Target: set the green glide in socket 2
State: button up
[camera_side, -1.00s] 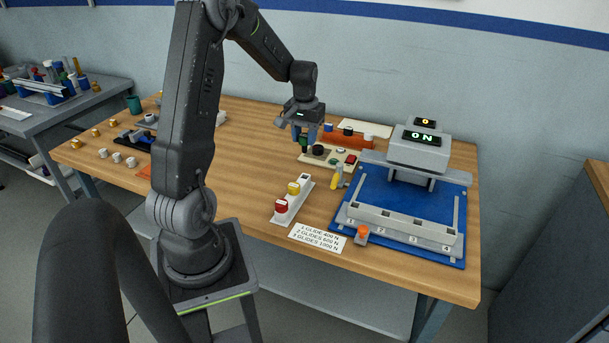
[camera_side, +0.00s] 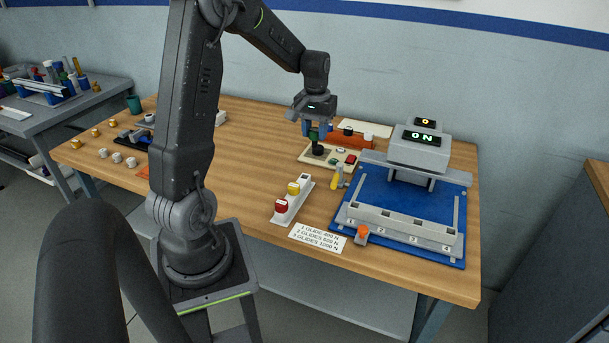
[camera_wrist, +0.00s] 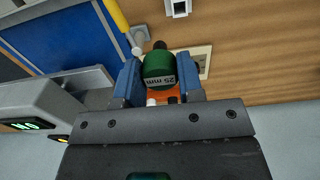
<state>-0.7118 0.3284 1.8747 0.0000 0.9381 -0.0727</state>
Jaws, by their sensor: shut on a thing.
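My gripper (camera_side: 314,132) is shut on the green glide (camera_side: 314,138), above the cream board behind the middle of the table. In the wrist view the green glide (camera_wrist: 159,72) sits between the blue fingertips, with a label that seems to read 25 mm. Its black end points away from the gripper. The grey socket bar (camera_side: 400,228) lies along the front of a blue plate, with positions numbered 1 to 4. Socket 2 is second from the left, and its inside is too small to make out. The glide is well to the left of and behind the bar.
A white rack (camera_side: 280,212) holds a red and a yellow piece. A grey press head with a display (camera_side: 421,150) stands behind the bar.

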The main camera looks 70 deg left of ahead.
jog(key=w+d+r, duration=0.1)
jog(key=w+d, duration=0.4)
jog(key=d, duration=0.5)
jog(key=w+d+r, duration=0.1)
jog(key=w+d, duration=0.4)
jog(key=d, duration=0.5)
jog(key=shift+w+d, duration=0.35)
jog(key=shift+w, duration=0.05)
jog(key=shift+f, duration=1.65)
jog(key=shift+f, duration=2.9)
jog(key=shift+f, duration=2)
jog(key=o, duration=1)
